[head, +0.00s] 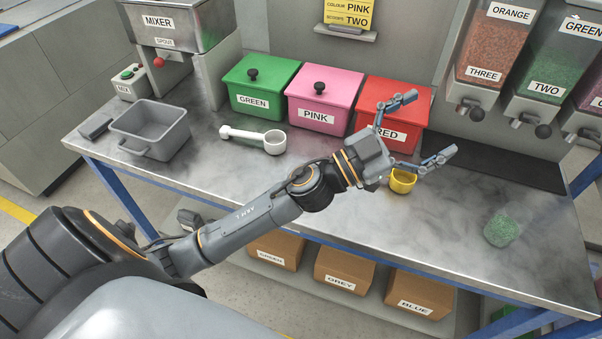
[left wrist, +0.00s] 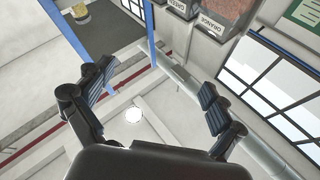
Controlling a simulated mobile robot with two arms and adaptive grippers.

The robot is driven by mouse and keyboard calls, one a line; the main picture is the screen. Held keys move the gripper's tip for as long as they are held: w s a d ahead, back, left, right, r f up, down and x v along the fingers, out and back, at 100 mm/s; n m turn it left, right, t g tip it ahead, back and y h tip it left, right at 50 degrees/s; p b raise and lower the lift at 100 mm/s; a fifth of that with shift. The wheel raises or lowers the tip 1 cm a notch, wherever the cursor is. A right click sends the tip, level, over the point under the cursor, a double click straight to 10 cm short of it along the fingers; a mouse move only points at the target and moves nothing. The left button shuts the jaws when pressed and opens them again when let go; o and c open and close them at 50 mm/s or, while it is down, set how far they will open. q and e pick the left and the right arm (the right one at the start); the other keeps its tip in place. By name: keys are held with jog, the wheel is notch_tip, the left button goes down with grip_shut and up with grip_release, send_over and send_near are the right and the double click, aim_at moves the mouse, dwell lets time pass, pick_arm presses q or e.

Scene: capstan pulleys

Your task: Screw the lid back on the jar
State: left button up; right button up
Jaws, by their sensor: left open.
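No separate lid can be made out for certain. A small yellow round piece (head: 402,181) sits on the table below my left gripper, partly behind its lower finger; I cannot tell whether it is a lid or a cup. My left gripper (head: 430,125) is open and empty above the table, its fingers spread toward the right, well left of the jar. In the left wrist view its two fingers (left wrist: 157,85) are wide apart with nothing between them. My right gripper is not in view.
Green (head: 262,88), pink (head: 318,100) and red (head: 410,104) lidded bins line the back. A white scoop (head: 272,141) and a grey tub (head: 150,132) lie left. Dispensers (head: 502,45) hang at the upper right over a dark mat (head: 500,160). Table around the jar is clear.

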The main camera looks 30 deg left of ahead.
pick_arm(q)
jog(key=s+d+f+m+g+h, duration=0.35)
jog(key=d+m+g, duration=0.25)
jog(key=m+g, duration=0.5)
jog(key=a+f+g+y, duration=0.4)
jog(key=f+g+y, duration=0.1)
jog(key=f, duration=0.2)
jog(key=w+a+f+n+g+y, duration=0.2)
jog(key=a+n+y, duration=0.5)
jog(key=a, duration=1.9)
jog(key=y, duration=0.5)
jog(key=shift+w, duration=0.2)
jog(key=shift+a+y, duration=0.1)
jog(key=shift+y, duration=0.15)
notch_tip(320, 180, down, 9)
jog(key=shift+r+p, duration=0.2)
jog(key=shift+p, duration=0.15)
